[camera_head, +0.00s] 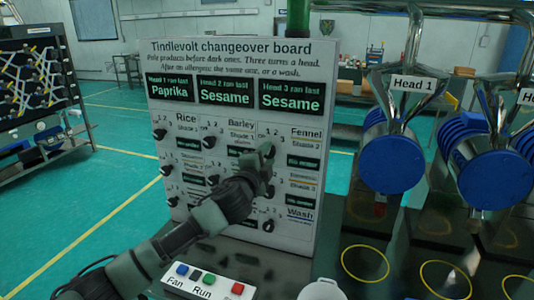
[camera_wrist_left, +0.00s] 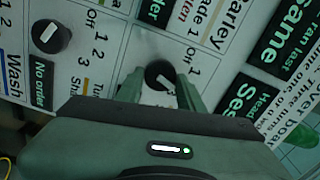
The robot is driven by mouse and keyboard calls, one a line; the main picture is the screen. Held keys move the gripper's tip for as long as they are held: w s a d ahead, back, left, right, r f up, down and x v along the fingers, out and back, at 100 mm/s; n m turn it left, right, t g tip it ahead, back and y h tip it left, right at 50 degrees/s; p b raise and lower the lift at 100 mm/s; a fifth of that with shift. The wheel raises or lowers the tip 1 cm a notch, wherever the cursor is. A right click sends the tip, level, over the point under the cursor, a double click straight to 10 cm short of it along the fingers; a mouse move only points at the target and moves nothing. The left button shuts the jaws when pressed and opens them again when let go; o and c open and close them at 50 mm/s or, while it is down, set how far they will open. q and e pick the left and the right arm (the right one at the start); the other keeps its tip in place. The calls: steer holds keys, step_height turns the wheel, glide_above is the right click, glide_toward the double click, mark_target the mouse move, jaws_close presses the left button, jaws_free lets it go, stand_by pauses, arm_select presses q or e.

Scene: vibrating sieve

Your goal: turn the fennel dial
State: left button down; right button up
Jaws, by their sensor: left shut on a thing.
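The changeover board (camera_head: 228,232) stands upright with several black dials in columns beside printed labels. The fennel dial sits left of the Fennel label (camera_head: 307,132), in the board's top row. My left gripper (camera_head: 267,158) reaches up to it from the lower left and largely hides it in the head view. In the left wrist view the black dial (camera_wrist_left: 160,74) with its white pointer mark lies between the two fingertips (camera_wrist_left: 160,88), which are shut on it. The mark's exact setting is hard to read. My right gripper is not in view.
A button box (camera_head: 208,284) marked Fan and Run lies below my left arm. A white cup (camera_head: 322,290) stands at the bottom edge. Blue-capped sieve heads (camera_head: 390,164) hang at the right. Another dial (camera_wrist_left: 50,37) sits close by.

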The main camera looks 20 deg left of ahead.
arm_select(q)
steer(key=shift+f, duration=0.1)
stand_by(0.4)
steer(key=c, duration=0.9)
jaws_free()
steer(key=shift+s, duration=0.5)
steer(key=s+b, duration=0.2)
steer(key=s, duration=0.5)
steer(key=shift+a, duration=0.15)
